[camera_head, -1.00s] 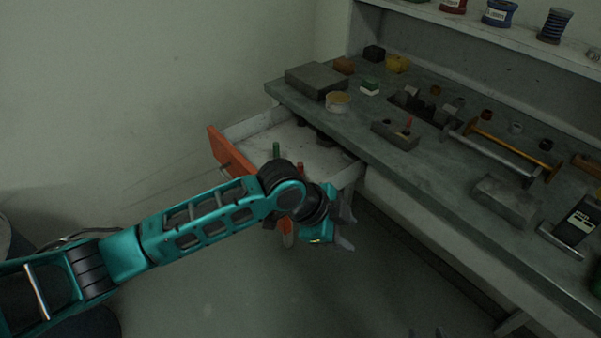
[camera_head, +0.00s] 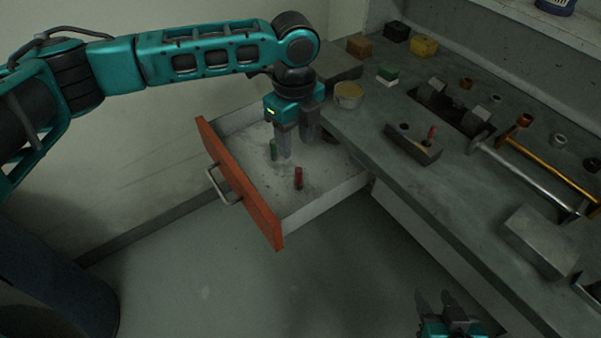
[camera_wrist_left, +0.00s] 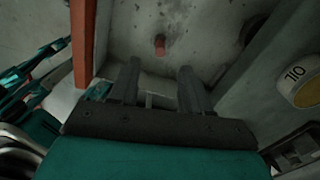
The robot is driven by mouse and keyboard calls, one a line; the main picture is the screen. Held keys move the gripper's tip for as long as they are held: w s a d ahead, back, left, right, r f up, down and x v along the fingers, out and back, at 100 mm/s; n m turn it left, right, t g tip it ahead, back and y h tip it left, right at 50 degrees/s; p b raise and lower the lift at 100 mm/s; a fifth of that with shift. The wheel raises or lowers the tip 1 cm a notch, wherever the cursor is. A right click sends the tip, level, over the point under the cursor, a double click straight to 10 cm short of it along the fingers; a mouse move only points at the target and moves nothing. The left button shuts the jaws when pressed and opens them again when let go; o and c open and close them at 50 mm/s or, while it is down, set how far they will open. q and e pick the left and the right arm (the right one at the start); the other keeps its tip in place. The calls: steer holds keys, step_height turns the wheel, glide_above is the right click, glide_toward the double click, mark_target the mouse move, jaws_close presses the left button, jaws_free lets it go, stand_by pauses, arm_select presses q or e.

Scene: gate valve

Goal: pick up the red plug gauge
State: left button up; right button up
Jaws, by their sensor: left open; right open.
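The red plug gauge (camera_head: 298,178), red with a dark lower part, stands upright in the open drawer (camera_head: 325,195). It also shows in the left wrist view (camera_wrist_left: 160,46), beyond the fingertips and roughly centred between them. My left gripper (camera_head: 297,147) points down over the drawer, open and empty, behind the red gauge in the head view and apart from it. A green plug (camera_head: 273,149) stands close to the left finger. My right gripper (camera_head: 434,293) is open and empty at the bottom right, away from the drawer.
The drawer has an orange front (camera_head: 240,190) with a metal handle. On the bench, a grey block (camera_head: 413,146) holds another red pin (camera_head: 431,133). A round tin (camera_head: 348,95) stands near the bench edge above the drawer. The drawer's front floor area is clear.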

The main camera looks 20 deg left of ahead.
mark_target(298, 170)
arm_select(q)
step_height(298, 170, down, 5)
steer(key=shift+r, duration=0.15)
steer(key=f, duration=0.5)
steer(key=shift+s+d+f+b, duration=0.1)
steer(key=shift+d+b, duration=0.2)
steer(key=shift+b, duration=0.05)
jaws_close()
